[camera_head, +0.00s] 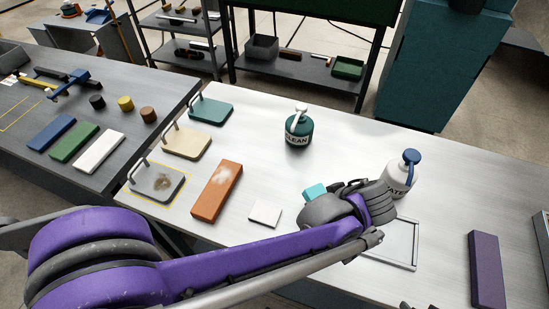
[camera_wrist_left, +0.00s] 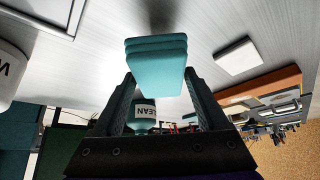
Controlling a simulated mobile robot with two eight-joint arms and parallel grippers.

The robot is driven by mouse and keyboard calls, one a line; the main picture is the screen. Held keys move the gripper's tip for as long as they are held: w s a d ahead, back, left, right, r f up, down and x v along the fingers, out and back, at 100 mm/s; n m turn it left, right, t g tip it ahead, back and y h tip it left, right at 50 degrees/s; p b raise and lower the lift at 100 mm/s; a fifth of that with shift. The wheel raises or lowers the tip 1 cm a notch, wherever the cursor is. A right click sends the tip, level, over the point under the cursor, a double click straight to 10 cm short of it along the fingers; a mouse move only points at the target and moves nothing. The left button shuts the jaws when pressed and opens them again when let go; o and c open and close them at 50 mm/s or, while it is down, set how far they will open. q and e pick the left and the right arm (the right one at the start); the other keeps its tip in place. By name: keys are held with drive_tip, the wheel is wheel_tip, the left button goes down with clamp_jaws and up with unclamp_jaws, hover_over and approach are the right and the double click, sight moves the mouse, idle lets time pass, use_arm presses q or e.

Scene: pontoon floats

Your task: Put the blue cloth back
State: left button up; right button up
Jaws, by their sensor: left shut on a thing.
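The blue cloth (camera_head: 314,191), a light turquoise folded stack, is held above the light metal table. It also shows in the left wrist view (camera_wrist_left: 157,62), between the two dark fingers. My left gripper (camera_wrist_left: 160,88) is shut on it; in the head view my purple arm and grey wrist hide most of the fingers. A thin rectangular frame (camera_head: 414,245) lies on the table to the right of the wrist, partly behind my arm. It shows at the upper left of the left wrist view (camera_wrist_left: 72,18). A white folded cloth (camera_head: 265,213) lies left of the gripper. My right gripper is not seen.
A green CLEAN bottle (camera_head: 299,131) stands behind the gripper, and a white bottle with a blue top (camera_head: 400,174) stands close at its right. An orange block (camera_head: 217,190) and several handled plates (camera_head: 211,111) are left. A purple block (camera_head: 487,269) lies right.

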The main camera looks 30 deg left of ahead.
use_arm(q)
drive_tip(key=shift+a, duration=0.4)
drive_tip(key=p, duration=0.1)
hover_over(285, 161)
drive_tip(key=s+d, duration=0.1)
drive_tip(key=d, duration=0.1)
wheel_tip(285, 161, down, 4)
drive_tip(key=shift+w+a+r, duration=0.1)
drive_tip(key=shift+r, duration=0.05)
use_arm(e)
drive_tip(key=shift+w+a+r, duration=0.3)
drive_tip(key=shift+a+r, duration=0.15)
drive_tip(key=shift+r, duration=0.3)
use_arm(q)
drive_tip(key=shift+f, duration=0.2)
drive_tip(key=o, duration=1.2)
drive_tip(key=shift+r, duration=0.1)
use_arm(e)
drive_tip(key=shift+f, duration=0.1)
use_arm(q)
drive_tip(key=shift+r, duration=0.1)
